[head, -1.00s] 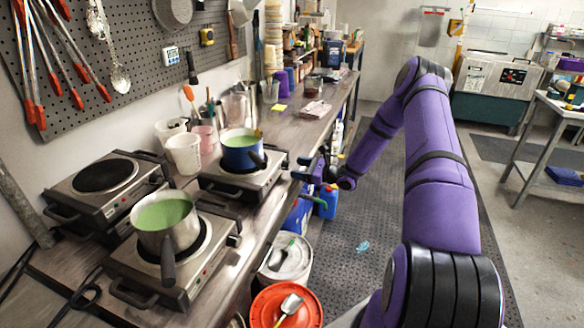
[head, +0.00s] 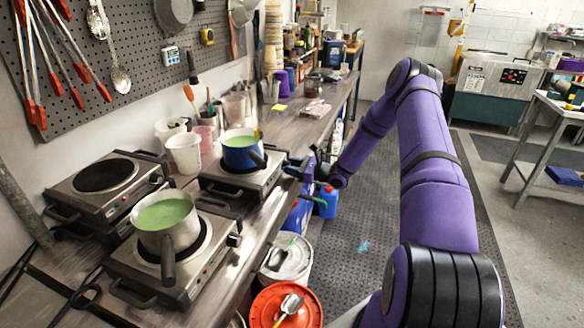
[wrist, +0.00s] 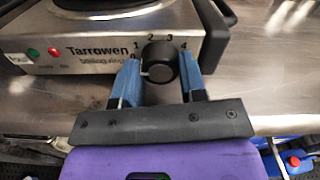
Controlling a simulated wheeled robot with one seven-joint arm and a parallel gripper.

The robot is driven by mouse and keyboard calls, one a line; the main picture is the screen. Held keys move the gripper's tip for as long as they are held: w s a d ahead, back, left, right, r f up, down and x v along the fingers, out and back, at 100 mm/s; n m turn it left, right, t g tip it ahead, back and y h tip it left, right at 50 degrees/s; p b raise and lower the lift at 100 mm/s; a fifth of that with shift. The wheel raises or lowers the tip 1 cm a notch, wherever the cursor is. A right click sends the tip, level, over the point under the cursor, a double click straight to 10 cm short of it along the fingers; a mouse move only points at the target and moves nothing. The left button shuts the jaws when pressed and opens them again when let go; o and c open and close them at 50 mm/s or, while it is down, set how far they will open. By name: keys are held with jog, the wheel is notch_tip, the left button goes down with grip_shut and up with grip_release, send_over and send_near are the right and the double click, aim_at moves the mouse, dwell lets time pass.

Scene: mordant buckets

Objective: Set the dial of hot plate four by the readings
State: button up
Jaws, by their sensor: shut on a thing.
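The hot plate in front of my gripper (wrist: 160,80) is a steel box (wrist: 90,40) marked "Tarrowen", with a red and a green lamp and a black dial (wrist: 158,60). Figures 1 to 4 run around the dial, with a partly hidden mark at its lower left. My blue fingers are shut on the dial, one on each side. The dial's exact setting is hard to read. In the head view this hot plate (head: 222,190) carries a blue pot (head: 240,150) of green liquid. My gripper (head: 291,168) is at its right side.
Another hot plate (head: 140,272) in front holds a steel pot (head: 163,225) of green liquid. A third hot plate (head: 82,198) is bare. A small timer (head: 171,55) hangs on the pegboard, its display too small to read. Buckets, one with a red lid (head: 270,300), stand below the counter.

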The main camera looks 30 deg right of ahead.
jog(key=m, duration=0.5)
jog(key=shift+m, duration=0.3)
jog(key=m, duration=0.5)
jog(key=shift+d+m, duration=0.1)
jog(key=shift+m, duration=0.2)
jog(key=m, duration=0.5)
jog(key=shift+f, duration=0.1)
jog(key=m, duration=0.5)
jog(key=o, duration=0.9)
